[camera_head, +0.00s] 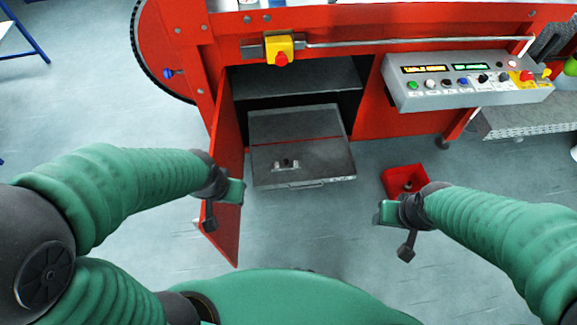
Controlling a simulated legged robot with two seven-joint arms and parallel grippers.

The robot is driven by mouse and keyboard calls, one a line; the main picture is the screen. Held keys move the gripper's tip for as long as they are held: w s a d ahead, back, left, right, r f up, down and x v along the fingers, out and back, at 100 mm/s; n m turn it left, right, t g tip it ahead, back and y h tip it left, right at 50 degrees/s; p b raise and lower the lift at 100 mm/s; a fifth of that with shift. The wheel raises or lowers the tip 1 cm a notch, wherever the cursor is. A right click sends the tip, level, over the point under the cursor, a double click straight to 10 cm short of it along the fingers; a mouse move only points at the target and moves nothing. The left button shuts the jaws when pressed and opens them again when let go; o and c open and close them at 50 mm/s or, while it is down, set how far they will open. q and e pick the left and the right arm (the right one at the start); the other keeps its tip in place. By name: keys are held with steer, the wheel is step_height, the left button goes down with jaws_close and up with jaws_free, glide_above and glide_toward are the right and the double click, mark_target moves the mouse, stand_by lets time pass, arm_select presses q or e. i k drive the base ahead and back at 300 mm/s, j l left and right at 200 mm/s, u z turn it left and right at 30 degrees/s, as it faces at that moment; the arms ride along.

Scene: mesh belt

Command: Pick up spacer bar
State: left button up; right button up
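I cannot make out the spacer bar with certainty. A small pale metal piece with a dark middle (286,164) lies on the front part of a grey flat case or drawer (320,130), and I cannot tell whether it is the bar or a fitting. My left gripper (236,192) is in front of the open red door, left of the case and apart from the metal piece. My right gripper (386,213) hangs below and left of a small red bin. Neither gripper visibly holds anything, and the finger gaps are too small to read.
The red machine has an open cabinet around the grey case. Its red door (226,165) swings out near my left gripper. The small red bin (404,180) holds a small dark item on the floor. A control panel (465,82) juts out at right. Floor between my grippers is clear.

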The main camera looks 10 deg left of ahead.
mark_target(287, 165)
steer(key=i+l+u, duration=0.1)
steer(key=u, duration=1.55)
steer(key=l+u, duration=0.45)
steer(key=k+l+u, duration=0.1)
steer(key=l+u, duration=0.3)
steer(key=l, duration=0.15)
steer(key=k+l+u, duration=0.1)
steer(key=l+u, duration=0.35)
steer(key=k+l, duration=0.1)
steer(key=l, duration=0.15)
steer(key=k+l, duration=0.15)
steer(key=l, duration=0.15)
steer(key=k+l, duration=0.1)
steer(key=l, duration=0.15)
steer(key=u, duration=0.05)
